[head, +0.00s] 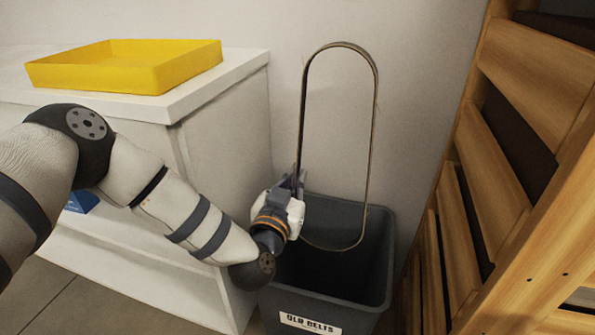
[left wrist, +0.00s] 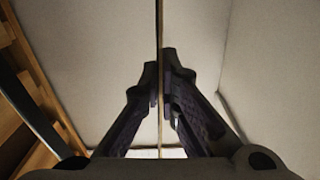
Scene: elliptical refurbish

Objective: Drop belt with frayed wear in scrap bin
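The belt (head: 375,120) is a thin, long oval loop, held upright above the scrap bin (head: 378,284). Its lower curve hangs in front of the bin's back wall, over the opening. The bin is dark grey, open on top, with a white label reading "OLD BELTS". My left gripper (head: 297,186) is shut on the belt's left side, over the bin's left back rim. In the left wrist view the belt (left wrist: 159,30) runs as a thin strip between the two fingers (left wrist: 165,100). Fraying cannot be made out. My right gripper is not in view.
A white cabinet (head: 225,120) stands to the left of the bin, with a yellow tray (head: 125,68) on top. A wooden slatted rack (head: 515,170) stands close on the right. A plain wall is behind. A blue object (head: 82,202) shows behind my left arm.

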